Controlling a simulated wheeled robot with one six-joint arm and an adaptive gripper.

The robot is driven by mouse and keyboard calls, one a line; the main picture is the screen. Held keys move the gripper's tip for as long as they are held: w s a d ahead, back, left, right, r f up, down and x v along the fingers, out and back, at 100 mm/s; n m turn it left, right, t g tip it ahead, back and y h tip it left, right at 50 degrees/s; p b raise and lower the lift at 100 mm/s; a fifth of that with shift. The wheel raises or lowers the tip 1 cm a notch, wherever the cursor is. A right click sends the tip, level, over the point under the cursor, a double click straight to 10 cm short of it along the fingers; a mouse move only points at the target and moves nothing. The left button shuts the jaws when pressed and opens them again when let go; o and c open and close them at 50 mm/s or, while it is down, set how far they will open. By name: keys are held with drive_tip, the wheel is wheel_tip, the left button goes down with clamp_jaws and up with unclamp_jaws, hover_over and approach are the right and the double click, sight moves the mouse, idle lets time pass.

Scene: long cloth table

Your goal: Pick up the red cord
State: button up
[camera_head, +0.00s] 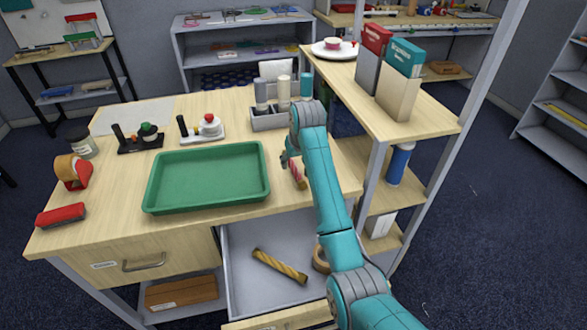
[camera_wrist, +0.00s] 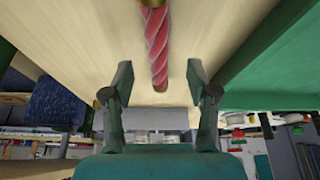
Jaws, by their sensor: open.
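The red cord (camera_head: 297,174) is a short twisted red-and-pink rope on the wooden table, just right of the green tray. In the wrist view, the cord (camera_wrist: 156,42) runs down from the top edge, with gold-coloured ends. My gripper (camera_head: 289,160) is at the far end of the cord, partly hidden by my arm. In the wrist view, my gripper (camera_wrist: 159,72) is open, its two fingers on either side of the cord's lower end with gaps between. Whether the fingertips touch the table cannot be told.
The green tray (camera_head: 207,147) lies left of my gripper. A grey holder with bottles (camera_head: 268,121) stands behind it. A wooden shelf unit (camera_head: 424,125) rises on the right. An open drawer (camera_head: 240,280) below holds a yellow twisted cord (camera_head: 279,266) and a tape roll (camera_head: 320,260).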

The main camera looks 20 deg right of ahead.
sight(294, 166)
drive_tip(key=shift+x, duration=1.6)
drive_tip(key=shift+d, duration=0.1)
clamp_jaws()
drive_tip(key=shift+r, duration=0.1)
